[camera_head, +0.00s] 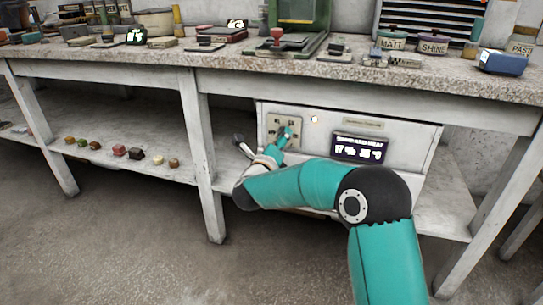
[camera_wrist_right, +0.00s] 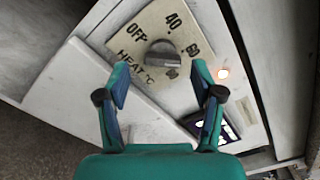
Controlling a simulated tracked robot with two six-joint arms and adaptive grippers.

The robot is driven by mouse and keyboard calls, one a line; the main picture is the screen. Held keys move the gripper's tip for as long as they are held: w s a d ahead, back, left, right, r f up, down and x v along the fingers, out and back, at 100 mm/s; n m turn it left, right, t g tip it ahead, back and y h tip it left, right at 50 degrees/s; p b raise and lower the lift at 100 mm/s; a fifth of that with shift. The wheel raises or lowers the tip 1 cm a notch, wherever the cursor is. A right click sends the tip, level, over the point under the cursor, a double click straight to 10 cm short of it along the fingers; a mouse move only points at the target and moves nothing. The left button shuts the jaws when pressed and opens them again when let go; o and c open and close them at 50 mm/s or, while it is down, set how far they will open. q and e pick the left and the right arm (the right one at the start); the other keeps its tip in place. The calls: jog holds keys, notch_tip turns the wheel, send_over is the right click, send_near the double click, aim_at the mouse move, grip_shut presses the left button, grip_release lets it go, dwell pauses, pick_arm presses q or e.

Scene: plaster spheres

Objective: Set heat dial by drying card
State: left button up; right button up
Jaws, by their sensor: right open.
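The heat dial is a dark round knob (camera_wrist_right: 162,55) on a cream plate (camera_wrist_right: 140,30) marked OFF, 40, a further number that looks like 60, and HEAT °C. The plate (camera_head: 273,122) also shows in the head view, on the white cabinet front under the bench. My right gripper (camera_wrist_right: 160,72) is open in front of the dial, its fingers apart on either side and slightly short of the knob. In the head view the right gripper (camera_head: 282,139) partly covers the dial. I cannot make out the knob's pointer, and I cannot identify a drying card. My left gripper is not in view.
The bench top (camera_head: 230,60) above holds jars, stamps and tools. Small coloured lumps lie on the lower shelf (camera_head: 110,125). A bench leg (camera_head: 203,160) stands left of the cabinet.

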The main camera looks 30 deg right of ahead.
jog(key=v, duration=1)
jog(key=shift+d+f, duration=0.1)
jog(key=shift+c, duration=0.4)
